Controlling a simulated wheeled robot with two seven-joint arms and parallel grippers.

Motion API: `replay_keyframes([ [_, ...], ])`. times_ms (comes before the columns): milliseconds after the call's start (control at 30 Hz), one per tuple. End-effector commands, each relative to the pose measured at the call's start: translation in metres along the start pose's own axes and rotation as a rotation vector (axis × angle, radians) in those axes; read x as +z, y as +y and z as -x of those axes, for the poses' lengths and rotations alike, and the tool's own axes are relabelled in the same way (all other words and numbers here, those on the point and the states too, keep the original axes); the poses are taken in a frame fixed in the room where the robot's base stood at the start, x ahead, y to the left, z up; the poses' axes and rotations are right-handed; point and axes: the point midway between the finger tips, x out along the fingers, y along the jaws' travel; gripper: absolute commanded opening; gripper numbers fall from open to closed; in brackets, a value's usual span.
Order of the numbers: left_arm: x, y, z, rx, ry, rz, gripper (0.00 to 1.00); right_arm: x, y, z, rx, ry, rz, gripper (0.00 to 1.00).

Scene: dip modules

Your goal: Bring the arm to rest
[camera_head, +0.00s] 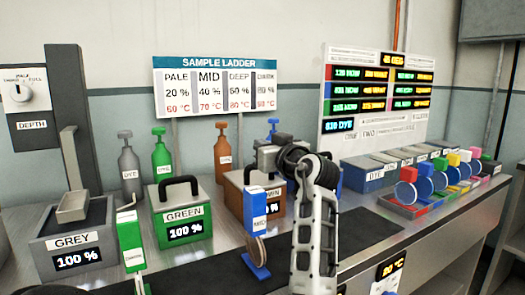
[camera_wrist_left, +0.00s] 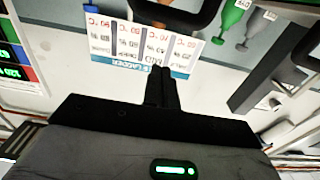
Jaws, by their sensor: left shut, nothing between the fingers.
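My left arm rises from the bottom centre of the head view, in front of the brown box. Its left gripper (camera_head: 268,156) is up near the top of that box, with its fingers mostly hidden by the wrist. In the left wrist view the two black fingers (camera_wrist_left: 161,74) are together with nothing between them. They point toward the sample ladder sign (camera_wrist_left: 140,45), which appears upside down there. The gripper appears clear of the objects around it. My right gripper is in neither view.
A grey box (camera_head: 78,242), a green box (camera_head: 184,214) and a brown box (camera_head: 232,195) stand along the bench. A blue stand (camera_head: 255,212) and a green stand (camera_head: 130,240) are in front. The dark mat (camera_head: 350,238) has bare room.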

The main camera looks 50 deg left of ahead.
Motion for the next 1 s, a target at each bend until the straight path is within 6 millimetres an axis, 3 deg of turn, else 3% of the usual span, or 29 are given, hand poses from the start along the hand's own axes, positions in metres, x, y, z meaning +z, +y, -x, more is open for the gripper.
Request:
replay_keyframes([
  [33,0.012,0.002,0.016,0.008,-0.009,-0.004,0.00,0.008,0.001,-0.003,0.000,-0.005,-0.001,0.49],
  [200,0.014,0.002,0.052,0.006,-0.006,-0.004,0.00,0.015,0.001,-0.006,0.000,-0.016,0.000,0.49],
  [400,0.016,0.001,0.078,0.004,-0.005,-0.005,0.00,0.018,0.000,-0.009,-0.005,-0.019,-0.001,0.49],
  [767,0.014,0.001,0.085,0.003,-0.005,-0.004,0.00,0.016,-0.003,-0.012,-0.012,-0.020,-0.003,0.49],
  [1000,-0.026,0.001,0.083,0.003,-0.004,-0.003,0.00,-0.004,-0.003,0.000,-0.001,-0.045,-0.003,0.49],
])
